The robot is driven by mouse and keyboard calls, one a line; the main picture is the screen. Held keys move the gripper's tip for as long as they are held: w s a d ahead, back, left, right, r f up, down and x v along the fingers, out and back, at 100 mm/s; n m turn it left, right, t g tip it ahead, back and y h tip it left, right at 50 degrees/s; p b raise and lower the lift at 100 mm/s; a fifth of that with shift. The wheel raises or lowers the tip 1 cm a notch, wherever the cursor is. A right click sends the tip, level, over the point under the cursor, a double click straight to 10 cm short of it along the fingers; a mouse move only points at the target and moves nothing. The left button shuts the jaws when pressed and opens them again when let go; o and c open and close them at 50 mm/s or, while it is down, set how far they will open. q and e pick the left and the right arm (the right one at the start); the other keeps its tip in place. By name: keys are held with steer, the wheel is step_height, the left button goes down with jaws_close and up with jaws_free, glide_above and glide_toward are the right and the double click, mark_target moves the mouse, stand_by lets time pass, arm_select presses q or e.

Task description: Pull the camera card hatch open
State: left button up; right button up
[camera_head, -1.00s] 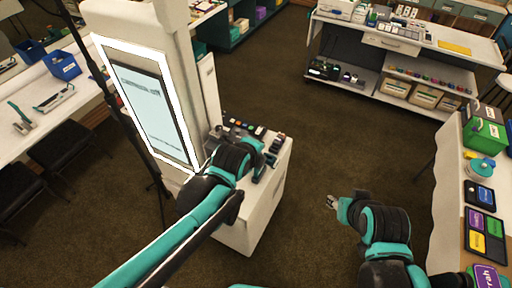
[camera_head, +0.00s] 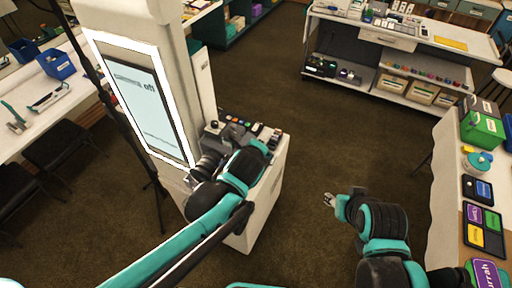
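The white photo booth (camera_head: 176,60) stands at the left with a lit, white-framed screen (camera_head: 146,100). A small grey device with a black knob (camera_head: 213,127) stands on the low white cabinet (camera_head: 262,200) beside it; I cannot tell if it is the camera. I cannot make out a card hatch. My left gripper (camera_head: 189,180) is by the lower right corner of the screen frame, partly hidden by my wrist; its finger state is unclear. My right gripper (camera_head: 328,200) hangs over bare floor, away from the booth, too small to read its fingers.
Small colored items (camera_head: 240,123) lie on the cabinet top near my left wrist. A dark stand pole (camera_head: 105,90) runs left of the screen. A side table with a green box (camera_head: 482,128) stands at the right. The middle floor is clear.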

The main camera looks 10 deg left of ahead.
arm_select(q)
steer(key=shift+o, duration=1)
steer(key=shift+s+r, duration=0.1)
steer(key=v, duration=1.1)
steer(key=shift+s+r, duration=0.2)
steer(key=shift+s, duration=0.1)
